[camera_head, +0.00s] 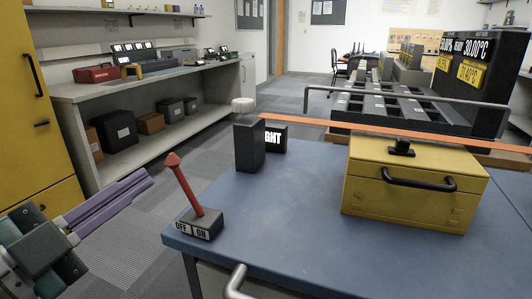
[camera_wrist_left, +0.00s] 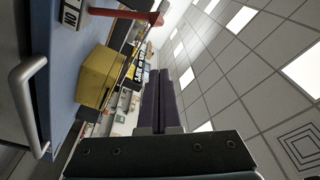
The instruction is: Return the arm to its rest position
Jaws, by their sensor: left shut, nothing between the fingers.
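My left gripper (camera_head: 145,187), with purple fingers pressed together, is shut and empty. It hangs over the floor, left of the blue table and apart from the red lever. In the left wrist view its dark fingers (camera_wrist_left: 158,100) also lie together with nothing between them. The red lever (camera_head: 182,183) rises tilted from a dark base (camera_head: 201,228) marked OFF and ON at the table's left corner. In the left wrist view the red lever (camera_wrist_left: 125,14) shows at the top. My right gripper is in neither view.
The blue table (camera_head: 290,215) carries a yellow box (camera_head: 400,208) with a black handle and a dark upright block (camera_head: 249,145). A metal rail (camera_head: 235,281) is at the table's front. A grey shelf bench (camera_head: 150,145) stands at the left. Open floor lies between bench and table.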

